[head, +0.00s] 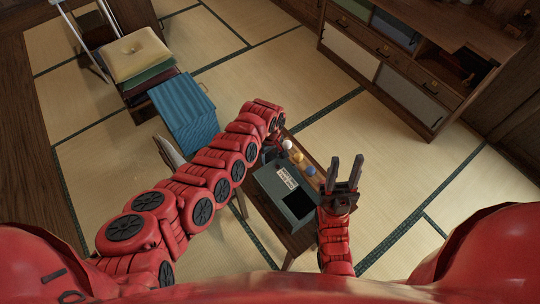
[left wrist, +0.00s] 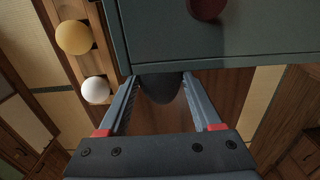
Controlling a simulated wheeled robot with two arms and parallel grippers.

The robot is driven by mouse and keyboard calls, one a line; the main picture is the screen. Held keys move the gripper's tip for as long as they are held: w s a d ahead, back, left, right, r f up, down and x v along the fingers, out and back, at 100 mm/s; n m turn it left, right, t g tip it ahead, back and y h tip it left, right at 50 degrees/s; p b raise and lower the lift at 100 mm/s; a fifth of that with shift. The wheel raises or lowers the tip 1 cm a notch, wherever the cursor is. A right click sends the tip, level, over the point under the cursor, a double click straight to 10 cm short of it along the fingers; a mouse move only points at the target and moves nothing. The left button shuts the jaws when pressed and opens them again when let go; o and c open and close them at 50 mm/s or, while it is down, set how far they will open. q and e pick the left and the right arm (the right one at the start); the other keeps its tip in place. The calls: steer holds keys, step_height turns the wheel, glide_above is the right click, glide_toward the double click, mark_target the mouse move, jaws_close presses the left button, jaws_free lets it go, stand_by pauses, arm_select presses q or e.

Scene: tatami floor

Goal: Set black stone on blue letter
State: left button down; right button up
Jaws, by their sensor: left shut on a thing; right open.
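A dark, rounded black stone (left wrist: 160,88) is between the fingertips of my left gripper (left wrist: 160,82) in the left wrist view, close to the edge of a grey-green box. In the head view the left arm reaches over the small wooden table; its fingers and the stone are mostly hidden there. My right gripper (head: 346,165) is open and empty, fingers pointing up, beside the box. I cannot make out a blue letter; a white paper with dark marks (head: 287,178) lies on the grey-green box (head: 268,182).
A wooden strip beside the box holds a white ball (head: 287,144), yellow-orange balls (head: 298,157) and a small blue one. The box has a dark opening. A dark red round object (left wrist: 206,8) shows on the box.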

mark_target(270, 156)
arm_select(q)
steer(key=shift+c, duration=0.3)
jaws_free()
steer(key=shift+f, duration=0.1)
steer(key=shift+r, duration=0.25)
step_height(270, 156, up, 12)
steer(key=b, duration=0.2)
